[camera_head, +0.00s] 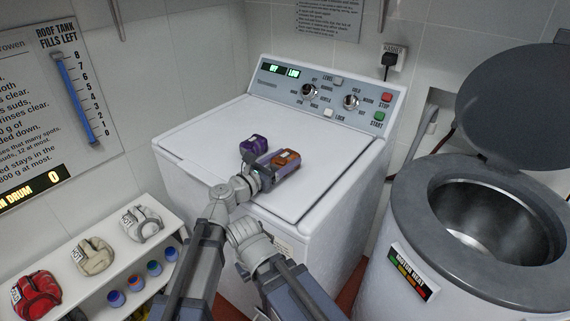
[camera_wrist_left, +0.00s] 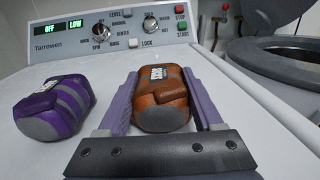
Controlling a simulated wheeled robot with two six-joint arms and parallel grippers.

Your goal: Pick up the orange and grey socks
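The orange and grey socks (camera_head: 286,158) are a rolled bundle with a dark label on the washing machine's lid. In the left wrist view the bundle (camera_wrist_left: 160,100) lies between the two purple fingers of my left gripper (camera_wrist_left: 163,95). The fingers stand on either side of it, with narrow gaps near their base, so the gripper looks open around it. Contact farther along the fingers is unclear. In the head view my left gripper (camera_head: 275,165) reaches over the lid from the front. My right gripper does not show.
Purple and grey socks (camera_wrist_left: 54,107) lie left of the gripper on the washing machine (camera_head: 205,135). A round drum with a raised lid (camera_head: 480,215) stands at the right. A white shelf (camera_head: 92,286) at lower left holds red, beige and white bundles and small coloured pots.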

